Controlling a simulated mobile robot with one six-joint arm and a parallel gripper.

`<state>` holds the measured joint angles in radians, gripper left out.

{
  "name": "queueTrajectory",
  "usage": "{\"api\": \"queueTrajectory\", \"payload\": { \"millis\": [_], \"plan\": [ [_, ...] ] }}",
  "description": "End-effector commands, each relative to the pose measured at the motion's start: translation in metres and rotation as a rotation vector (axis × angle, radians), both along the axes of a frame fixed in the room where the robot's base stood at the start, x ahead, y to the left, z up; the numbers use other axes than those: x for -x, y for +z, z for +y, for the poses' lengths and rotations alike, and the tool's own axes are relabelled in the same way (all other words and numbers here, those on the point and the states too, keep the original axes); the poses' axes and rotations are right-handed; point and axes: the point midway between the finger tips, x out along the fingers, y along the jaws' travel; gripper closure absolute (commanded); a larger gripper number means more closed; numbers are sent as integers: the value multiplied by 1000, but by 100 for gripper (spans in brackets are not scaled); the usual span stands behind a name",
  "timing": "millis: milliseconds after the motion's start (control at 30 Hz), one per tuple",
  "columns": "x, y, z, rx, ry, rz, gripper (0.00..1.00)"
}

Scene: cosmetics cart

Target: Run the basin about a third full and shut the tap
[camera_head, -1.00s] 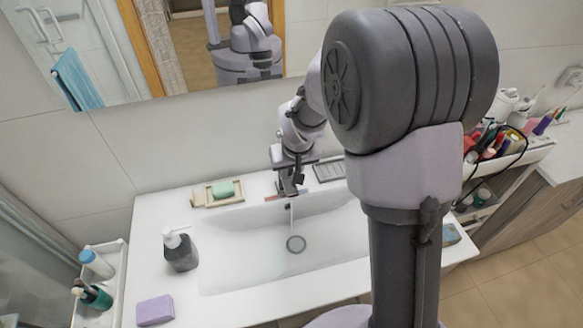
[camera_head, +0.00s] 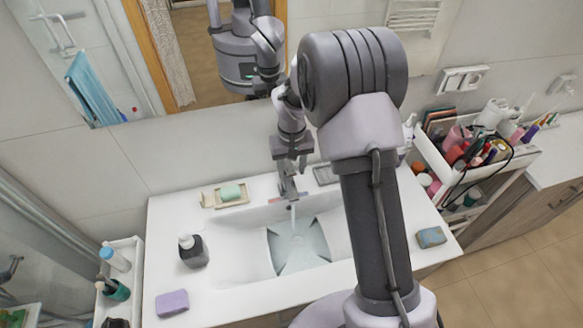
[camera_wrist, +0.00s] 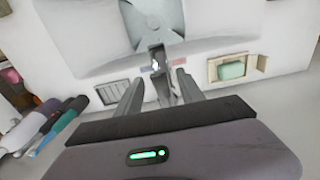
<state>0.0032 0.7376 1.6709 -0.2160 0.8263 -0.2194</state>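The white basin (camera_head: 232,262) is set in the counter below the mirror. The grey tap (camera_head: 288,188) stands at its back edge, and a thin pale stream (camera_head: 293,214) falls from it. A grey-blue patch of water (camera_head: 298,248) spreads over the basin floor around the drain; its depth is hard to judge. My gripper (camera_head: 292,150) is above and behind the tap, pointing down at it. In the wrist view, the open fingers (camera_wrist: 158,77) stand apart on either side of the tap (camera_wrist: 159,62), with gaps showing; contact cannot be told.
A green soap on a dish (camera_head: 231,193) and a dark pump bottle (camera_head: 192,251) stand left of the tap. A purple sponge (camera_head: 172,303) lies front left, a blue sponge (camera_head: 431,237) right. A loaded cart (camera_head: 440,170) stands to the right.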

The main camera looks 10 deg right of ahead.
Motion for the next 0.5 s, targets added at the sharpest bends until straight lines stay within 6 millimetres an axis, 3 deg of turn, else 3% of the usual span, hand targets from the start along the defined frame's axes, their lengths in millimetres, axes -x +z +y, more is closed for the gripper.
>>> {"api": "queueTrajectory", "payload": {
  "millis": [267, 367, 500],
  "plan": [
    [0, 5, 0, 0, 0, 0, 55],
    [0, 24, 0, 0, 0, -3, 55],
    [1, 65, 0, 0, 0, -4, 55]
  ]
}}
